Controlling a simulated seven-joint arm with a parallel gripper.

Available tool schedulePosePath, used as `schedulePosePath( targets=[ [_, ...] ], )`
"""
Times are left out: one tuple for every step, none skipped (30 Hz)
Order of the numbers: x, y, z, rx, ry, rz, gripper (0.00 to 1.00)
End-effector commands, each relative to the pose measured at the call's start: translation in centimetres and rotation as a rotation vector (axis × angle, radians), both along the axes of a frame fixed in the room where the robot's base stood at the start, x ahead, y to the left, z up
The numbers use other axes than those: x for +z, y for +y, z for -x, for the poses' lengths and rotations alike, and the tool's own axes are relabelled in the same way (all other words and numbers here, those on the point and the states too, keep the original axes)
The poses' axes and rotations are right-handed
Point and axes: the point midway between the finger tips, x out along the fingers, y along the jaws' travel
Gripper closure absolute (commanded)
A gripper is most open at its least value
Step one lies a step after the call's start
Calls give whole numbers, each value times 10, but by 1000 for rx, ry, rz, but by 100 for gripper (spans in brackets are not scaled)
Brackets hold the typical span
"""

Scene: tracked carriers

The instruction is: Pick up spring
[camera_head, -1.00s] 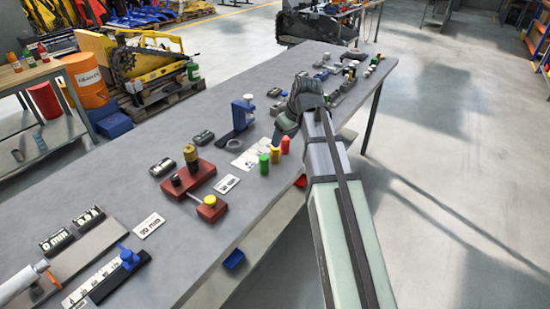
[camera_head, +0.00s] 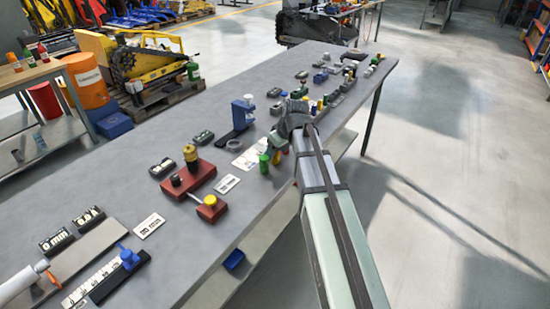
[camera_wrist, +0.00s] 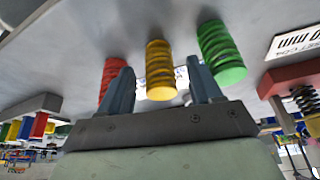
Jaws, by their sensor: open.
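Three coil springs stand on the grey table near its right edge: a green spring (camera_head: 264,164), a yellow one and a red one. In the wrist view, the red spring (camera_wrist: 108,76) is left, the yellow spring (camera_wrist: 160,72) is in the middle and the green spring (camera_wrist: 221,53) is right. My gripper (camera_wrist: 160,84) is open and empty, its fingers apart with the yellow spring showing in the gap between them. I cannot tell how deep the spring sits between the fingers. In the head view my gripper (camera_head: 279,142) partly hides the yellow and red springs.
A red fixture (camera_head: 190,178) with a yellow-topped post stands left of the springs, and a blue-and-black stand (camera_head: 241,116) is behind them. White label cards lie nearby. Several small parts crowd the table's far end. The floor at right is clear.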

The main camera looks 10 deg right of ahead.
Motion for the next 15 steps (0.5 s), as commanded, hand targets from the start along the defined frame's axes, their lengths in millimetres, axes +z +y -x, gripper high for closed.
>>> schedulePosePath(
  targets=[
    [-7,1,-2,0,2,0,36],
    [-10,2,-3,0,2,0,36],
    [-13,3,-5,0,2,0,36],
    [-15,3,-5,0,2,0,36],
    [-17,3,-6,0,1,1,36],
    [-18,4,-6,0,0,0,36],
    [-19,4,-7,0,0,0,36],
    [-19,4,-7,0,0,0,36],
    [-19,4,-7,0,0,0,36],
    [-19,4,-7,0,0,0,36],
    [-19,4,-7,0,0,0,36],
    [-19,4,-6,0,0,0,36],
    [-19,4,-6,0,0,0,36],
    [-19,4,-6,0,0,0,39],
    [-19,4,-6,0,0,0,43]
  ],
)
